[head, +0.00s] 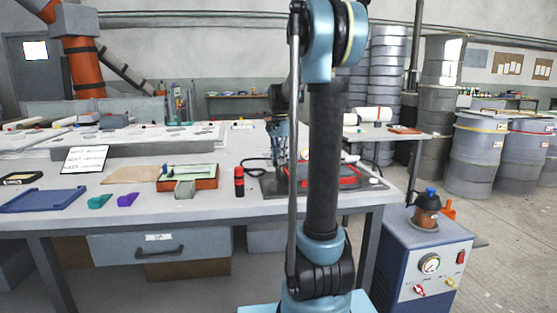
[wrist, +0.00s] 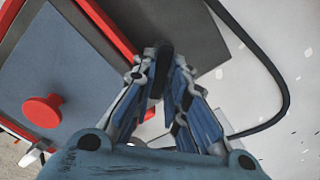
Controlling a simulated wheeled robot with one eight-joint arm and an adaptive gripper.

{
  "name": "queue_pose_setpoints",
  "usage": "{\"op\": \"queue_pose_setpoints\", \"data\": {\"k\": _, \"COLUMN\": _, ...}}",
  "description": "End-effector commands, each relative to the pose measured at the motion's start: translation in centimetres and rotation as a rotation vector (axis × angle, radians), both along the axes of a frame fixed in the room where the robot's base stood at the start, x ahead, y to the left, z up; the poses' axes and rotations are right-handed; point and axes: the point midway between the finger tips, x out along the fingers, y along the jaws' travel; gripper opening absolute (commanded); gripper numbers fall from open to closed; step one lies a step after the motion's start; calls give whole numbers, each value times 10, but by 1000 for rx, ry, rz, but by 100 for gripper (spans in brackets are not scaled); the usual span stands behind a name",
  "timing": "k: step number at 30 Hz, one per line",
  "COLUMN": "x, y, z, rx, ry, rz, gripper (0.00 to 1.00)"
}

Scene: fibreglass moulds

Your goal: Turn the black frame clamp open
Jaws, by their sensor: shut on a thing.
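The black frame clamp (wrist: 166,52) is a small dark piece at the edge of a red frame (wrist: 103,22). My gripper (wrist: 162,64) is shut on it, one fingertip on each side, in the wrist view. The fingers hide the clamp's lower part, so its turn angle is hard to tell. In the head view my gripper (head: 281,160) is over the red-framed device on the bench, partly hidden by my arm.
A red knob (wrist: 42,110) stands on the grey plate inside the frame. A black cable (wrist: 279,75) curves at the right. On the bench are a red-and-black bottle (head: 239,182), an orange tray (head: 204,184) and a blue tray (head: 42,200).

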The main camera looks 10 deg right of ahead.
Motion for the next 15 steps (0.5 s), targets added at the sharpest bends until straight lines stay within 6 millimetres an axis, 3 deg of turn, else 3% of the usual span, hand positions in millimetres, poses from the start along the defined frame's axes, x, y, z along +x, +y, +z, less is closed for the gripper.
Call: {"op": "queue_pose_setpoints", "data": {"k": 15, "x": 5, "y": 3, "z": 1, "rx": 0, "ry": -6, "rz": 486, "gripper": 0}}
